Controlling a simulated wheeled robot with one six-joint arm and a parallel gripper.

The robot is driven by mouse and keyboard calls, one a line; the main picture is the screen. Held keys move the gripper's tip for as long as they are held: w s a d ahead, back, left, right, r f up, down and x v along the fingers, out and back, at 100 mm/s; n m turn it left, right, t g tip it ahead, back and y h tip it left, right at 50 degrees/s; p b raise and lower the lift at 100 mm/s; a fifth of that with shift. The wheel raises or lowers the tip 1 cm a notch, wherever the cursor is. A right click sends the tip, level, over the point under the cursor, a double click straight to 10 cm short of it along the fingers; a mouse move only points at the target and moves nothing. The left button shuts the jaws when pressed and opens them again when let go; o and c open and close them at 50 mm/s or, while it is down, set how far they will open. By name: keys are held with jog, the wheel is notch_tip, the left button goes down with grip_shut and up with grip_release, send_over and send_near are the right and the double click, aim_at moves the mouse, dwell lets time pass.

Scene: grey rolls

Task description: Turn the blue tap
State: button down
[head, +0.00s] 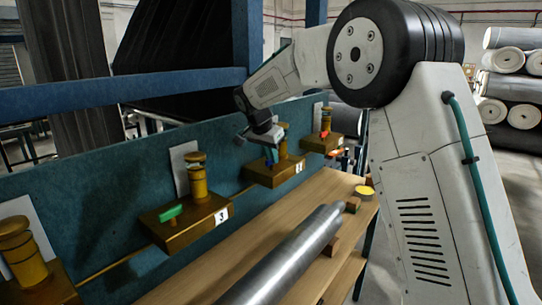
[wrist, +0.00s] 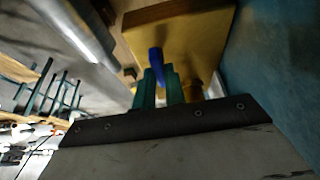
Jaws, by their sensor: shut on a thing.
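The blue tap (wrist: 156,62) shows in the wrist view as a blue handle in front of a brass-coloured block (wrist: 190,40). My gripper (wrist: 158,78) has its green fingers on either side of the blue handle and is shut on it. In the head view the blue tap (head: 269,155) is a small blue spot just under my gripper (head: 266,150), on the block (head: 275,171) in the middle of the row. The fingers and most of the handle are hard to make out there.
A block with a green tap (head: 171,213) and label 3 stands nearer on the left. A block with a red tap (head: 325,134) stands farther right. A blue-green panel (head: 100,180) backs the row. A metal roller (head: 290,258) lies on the wooden bench (head: 240,235).

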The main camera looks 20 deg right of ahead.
jog(key=c, duration=1.5)
grip_release()
jog(key=shift+o, duration=0.2)
jog(key=shift+r, duration=0.1)
jog(key=v, duration=0.7)
jog(key=shift+r, duration=0.3)
jog(key=shift+a, duration=0.1)
